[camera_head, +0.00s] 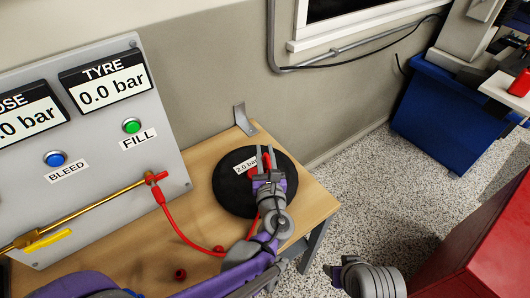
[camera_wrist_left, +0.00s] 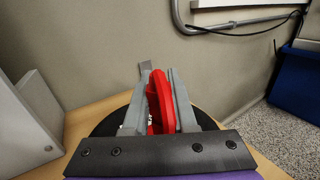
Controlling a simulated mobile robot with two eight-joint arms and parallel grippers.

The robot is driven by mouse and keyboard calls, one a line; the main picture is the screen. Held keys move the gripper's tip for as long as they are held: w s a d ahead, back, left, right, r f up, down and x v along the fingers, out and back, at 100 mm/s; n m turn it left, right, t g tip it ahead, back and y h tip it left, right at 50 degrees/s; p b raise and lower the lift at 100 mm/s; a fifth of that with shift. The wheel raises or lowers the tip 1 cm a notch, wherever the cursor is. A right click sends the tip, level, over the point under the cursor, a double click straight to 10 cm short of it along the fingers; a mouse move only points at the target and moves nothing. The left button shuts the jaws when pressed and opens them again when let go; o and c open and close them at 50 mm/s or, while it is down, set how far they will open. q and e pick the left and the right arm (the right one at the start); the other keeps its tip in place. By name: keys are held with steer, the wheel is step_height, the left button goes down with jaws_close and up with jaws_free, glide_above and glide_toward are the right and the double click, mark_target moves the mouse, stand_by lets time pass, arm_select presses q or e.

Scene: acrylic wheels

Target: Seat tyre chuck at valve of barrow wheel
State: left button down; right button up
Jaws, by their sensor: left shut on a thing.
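The barrow wheel (camera_head: 228,196) is a black disc lying flat on the wooden table, with a "2.0 bar" label on it. My left gripper (camera_head: 266,160) is over the wheel, shut on the red tyre chuck (camera_wrist_left: 160,100). The chuck stands between the two grey fingers in the left wrist view. The valve is hidden behind the gripper and chuck, so I cannot tell whether the chuck touches it. A red hose (camera_head: 178,229) runs from the brass pipe towards my left gripper. Part of my right arm shows at the bottom; its fingertips are unclear.
A grey panel (camera_head: 95,175) at left has gauges reading 0.0 bar, a green FILL button (camera_head: 132,126) and a blue BLEED button (camera_head: 55,158). A metal bracket (camera_head: 244,120) stands behind the wheel. A red cabinet (camera_head: 480,245) is at lower right. The table's right edge is close to the wheel.

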arm_select(q)
steer(key=shift+f+b, duration=1.75)
steer(key=shift+f, duration=0.75)
steer(key=shift+f+b, duration=0.65)
steer(key=shift+f, duration=0.3)
steer(key=c, duration=0.6)
jaws_free()
steer(key=shift+c, duration=0.2)
steer(key=s+d, duration=0.1)
steer(key=s, duration=0.9)
steer(key=shift+s+p, duration=0.3)
steer(key=shift+s, duration=0.1)
steer(key=shift+d+r, duration=0.1)
steer(key=shift+r, duration=0.05)
